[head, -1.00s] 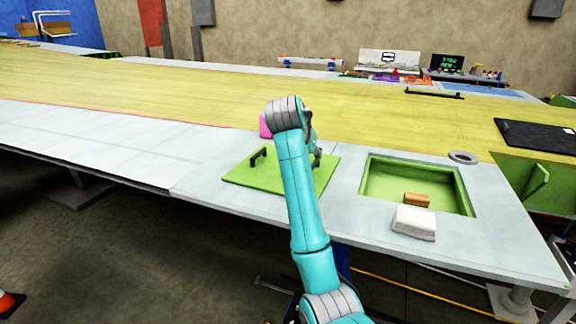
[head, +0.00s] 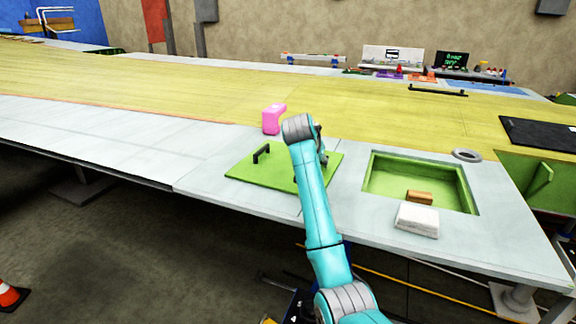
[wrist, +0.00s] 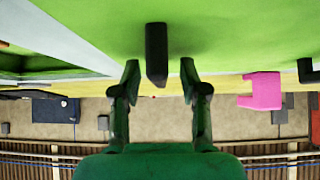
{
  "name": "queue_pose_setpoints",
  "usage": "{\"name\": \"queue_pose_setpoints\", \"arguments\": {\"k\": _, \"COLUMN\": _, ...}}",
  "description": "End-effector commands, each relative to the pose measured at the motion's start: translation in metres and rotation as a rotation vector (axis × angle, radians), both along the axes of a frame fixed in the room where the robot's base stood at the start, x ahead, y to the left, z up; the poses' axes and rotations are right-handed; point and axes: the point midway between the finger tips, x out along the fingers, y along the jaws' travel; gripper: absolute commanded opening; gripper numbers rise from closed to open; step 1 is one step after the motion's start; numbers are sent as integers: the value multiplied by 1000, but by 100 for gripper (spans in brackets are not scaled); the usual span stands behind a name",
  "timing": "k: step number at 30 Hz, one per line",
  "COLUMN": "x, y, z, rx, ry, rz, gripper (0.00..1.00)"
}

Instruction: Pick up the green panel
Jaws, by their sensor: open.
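The green panel (head: 245,172) lies flat on the pale wing surface, left of the rectangular opening, with a black handle (head: 261,153) on its left side. My arm covers part of its right side in the head view. In the wrist view the panel (wrist: 230,25) fills the top, with a black handle (wrist: 156,55) standing between and just beyond my open fingers. My gripper (wrist: 159,66) is open and empty. In the head view the gripper is mostly hidden behind my arm, over the panel's right side. I cannot tell whether the fingers touch the handle.
A green-lined opening (head: 377,180) lies to the right, with an orange-brown block (head: 419,197) in it and a white folded cloth (head: 417,220) at its front edge. A grey ring (head: 467,155) sits behind it. A pink object (head: 272,120) stands behind the panel.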

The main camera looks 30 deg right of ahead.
Motion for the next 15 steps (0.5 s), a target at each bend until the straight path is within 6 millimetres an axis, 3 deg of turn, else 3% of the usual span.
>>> {"name": "queue_pose_setpoints", "arguments": {"k": 3, "x": 0, "y": 0, "z": 0, "rx": 0, "ry": 0, "rz": 0, "gripper": 44}}
{"name": "queue_pose_setpoints", "arguments": {"k": 9, "x": 0, "y": 0, "z": 0, "rx": 0, "ry": 0, "rz": 0, "gripper": 0}}
{"name": "queue_pose_setpoints", "arguments": {"k": 15, "x": 0, "y": 0, "z": 2, "rx": -1, "ry": -2, "rz": 0, "gripper": 0}}
